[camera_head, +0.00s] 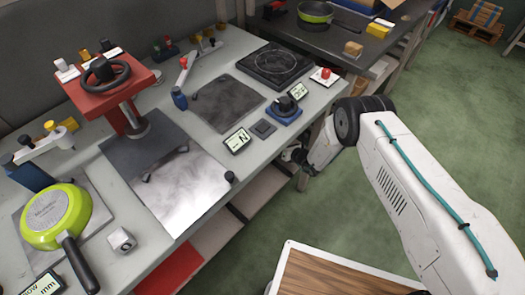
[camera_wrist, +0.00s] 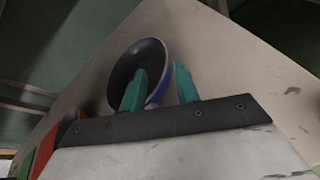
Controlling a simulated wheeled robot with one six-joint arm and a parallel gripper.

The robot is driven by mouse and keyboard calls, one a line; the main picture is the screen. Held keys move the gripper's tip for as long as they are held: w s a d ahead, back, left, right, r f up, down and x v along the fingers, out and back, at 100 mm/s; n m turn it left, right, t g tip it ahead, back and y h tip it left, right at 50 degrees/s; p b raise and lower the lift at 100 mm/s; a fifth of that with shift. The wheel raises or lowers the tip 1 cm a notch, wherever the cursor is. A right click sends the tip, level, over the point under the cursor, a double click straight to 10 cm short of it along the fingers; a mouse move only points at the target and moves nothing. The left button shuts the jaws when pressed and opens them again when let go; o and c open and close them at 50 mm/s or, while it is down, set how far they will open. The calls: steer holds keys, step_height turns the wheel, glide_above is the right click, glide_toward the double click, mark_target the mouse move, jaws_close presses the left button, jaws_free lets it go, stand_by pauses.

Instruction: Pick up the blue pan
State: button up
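The blue pan (camera_wrist: 122,78) shows in the wrist view, with a dark inside and a blue outer wall. It rests on a pale surface. My gripper (camera_wrist: 160,68) is open, with its two teal fingers apart. The left finger overlaps the pan's inside in the picture, and the right finger is just right of its rim. The blue wall shows between them; I cannot tell whether either finger touches it. The pan's handle is not visible. In the head view the blue pan is not visible, and my arm reaches down past the workbench edge.
A grey workbench (camera_head: 218,160) carries a red handwheel stand (camera_head: 108,85), a hotplate (camera_head: 275,65), a blue knob unit (camera_head: 285,108) and a lime green pan (camera_head: 50,215). Another green pan (camera_head: 315,14) is on the dark back table. Green floor is open at right.

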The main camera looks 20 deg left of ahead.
steer(key=shift+w+a+f, duration=0.45)
steer(key=shift+w+a, duration=0.1)
steer(key=shift+x, duration=2.2)
jaws_close()
